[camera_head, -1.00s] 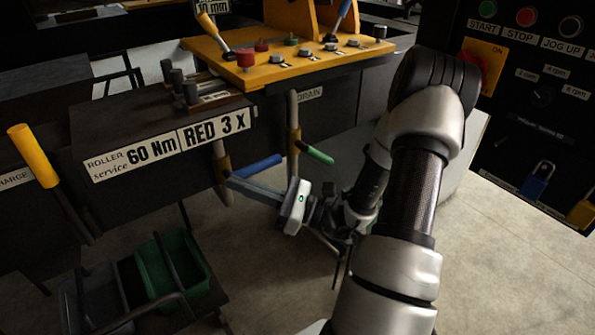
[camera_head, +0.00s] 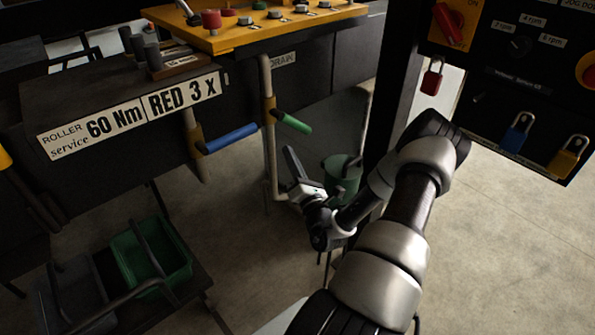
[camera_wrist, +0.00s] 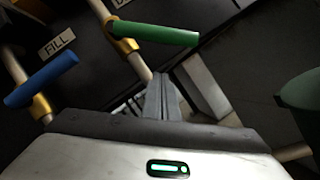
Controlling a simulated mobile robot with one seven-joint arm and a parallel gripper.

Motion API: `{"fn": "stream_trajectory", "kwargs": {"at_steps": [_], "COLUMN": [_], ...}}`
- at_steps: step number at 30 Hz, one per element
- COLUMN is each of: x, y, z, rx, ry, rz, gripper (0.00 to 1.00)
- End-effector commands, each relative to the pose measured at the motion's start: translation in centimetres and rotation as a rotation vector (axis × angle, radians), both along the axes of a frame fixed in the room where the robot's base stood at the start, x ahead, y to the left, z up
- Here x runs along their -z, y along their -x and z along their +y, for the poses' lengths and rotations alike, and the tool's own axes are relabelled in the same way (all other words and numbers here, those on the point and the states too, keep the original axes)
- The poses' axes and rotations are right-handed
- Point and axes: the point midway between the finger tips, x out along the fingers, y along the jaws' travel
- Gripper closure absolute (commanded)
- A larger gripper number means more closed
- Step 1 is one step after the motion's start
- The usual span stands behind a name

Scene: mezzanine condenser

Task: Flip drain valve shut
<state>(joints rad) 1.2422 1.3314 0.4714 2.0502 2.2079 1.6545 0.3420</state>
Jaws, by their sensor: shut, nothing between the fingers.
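The drain valve's green handle (camera_head: 291,122) sticks out sideways from a yellow valve body (camera_head: 268,108) on a vertical pipe, below a DRAIN label (camera_head: 283,60). In the wrist view the green handle (camera_wrist: 155,33) points right, roughly across its pipe. My gripper (camera_head: 289,152) is shut and empty, below the green handle, with its fingers pointing up. In the wrist view the closed fingertips (camera_wrist: 161,78) are near the pipe and below the handle, apparently apart from it.
A blue handle (camera_head: 230,138) on the left neighbouring pipe sits near a FILL label (camera_wrist: 57,42). A green bucket (camera_head: 341,175) stands behind my gripper. A dark post (camera_head: 392,85) and control panel (camera_head: 520,75) are to the right. A green bin (camera_head: 150,258) is lower left.

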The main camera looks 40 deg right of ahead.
Motion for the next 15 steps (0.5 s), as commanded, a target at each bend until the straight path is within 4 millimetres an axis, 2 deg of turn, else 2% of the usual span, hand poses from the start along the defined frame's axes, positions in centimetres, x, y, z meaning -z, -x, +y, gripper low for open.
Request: {"fn": "stream_trajectory", "kwargs": {"at_steps": [1,3,9,15], "x": [-0.3,-1.0,-2.9,-3.4], "y": [-1.0,-1.6,-1.1,-0.9], "z": [-0.2,-0.8,-2.6,-3.1], "rx": [-0.001,0.002,0.001,0.001], "ry": [0.003,0.004,0.002,0.0], "rz": [-0.002,-0.001,0.0,0.001], "gripper": [1.0,1.0,1.0,1.0]}}
